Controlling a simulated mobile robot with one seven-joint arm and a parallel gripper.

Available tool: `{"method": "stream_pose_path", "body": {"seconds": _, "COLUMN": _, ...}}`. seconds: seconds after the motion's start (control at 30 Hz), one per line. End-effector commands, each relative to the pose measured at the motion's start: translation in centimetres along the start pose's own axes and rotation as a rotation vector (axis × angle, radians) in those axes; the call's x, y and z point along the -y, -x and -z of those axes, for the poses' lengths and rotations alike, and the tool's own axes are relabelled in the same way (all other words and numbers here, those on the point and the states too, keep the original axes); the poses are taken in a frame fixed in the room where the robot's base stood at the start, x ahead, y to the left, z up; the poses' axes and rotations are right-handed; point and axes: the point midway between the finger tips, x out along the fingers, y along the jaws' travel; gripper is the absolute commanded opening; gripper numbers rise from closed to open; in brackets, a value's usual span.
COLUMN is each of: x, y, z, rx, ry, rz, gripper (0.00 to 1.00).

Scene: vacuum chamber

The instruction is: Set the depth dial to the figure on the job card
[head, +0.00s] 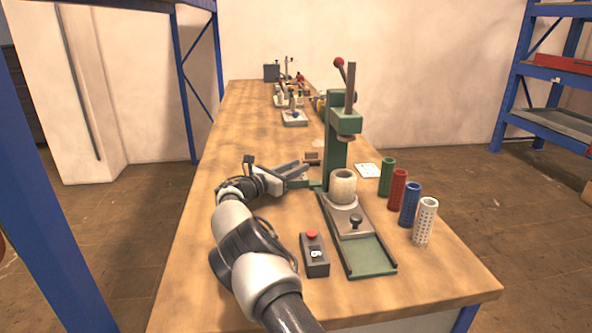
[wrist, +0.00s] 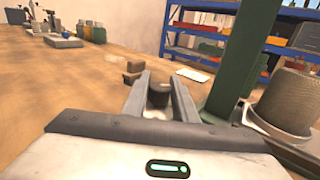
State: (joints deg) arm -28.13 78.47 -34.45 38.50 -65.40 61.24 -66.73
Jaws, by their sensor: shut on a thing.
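My gripper (head: 302,172) reaches in from the left beside the green press column (head: 337,155). In the wrist view its two fingers (wrist: 159,84) are shut on a dark round knob (wrist: 158,95), which seems to be the depth dial. Its scale and any pointer cannot be made out. In the head view the gripper hides the knob; a low green arm (head: 308,185) shows there by the column. The job card seems to be the white card (head: 368,171) behind the press, also in the wrist view (wrist: 192,75); its figure is too small to read.
A pale cylinder (head: 343,187) stands on the press base. Green (head: 387,177), red (head: 397,190), blue (head: 410,204) and white (head: 426,221) perforated tubes stand to the right. A control box with a red button (head: 314,254) sits in front. Small brown blocks (head: 312,158) lie beyond my gripper.

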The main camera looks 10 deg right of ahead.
Motion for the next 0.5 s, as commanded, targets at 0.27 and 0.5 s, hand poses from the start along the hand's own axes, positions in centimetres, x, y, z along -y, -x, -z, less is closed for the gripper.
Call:
{"method": "stream_pose_path", "body": {"seconds": 0.27, "x": 0.00, "y": 0.02, "z": 0.04, "rx": 0.000, "ry": 0.001, "rz": 0.000, "gripper": 0.29}}
{"method": "stream_pose_path", "body": {"seconds": 0.5, "x": 0.00, "y": 0.00, "z": 0.01, "rx": 0.000, "ry": 0.001, "rz": -0.001, "gripper": 0.44}}
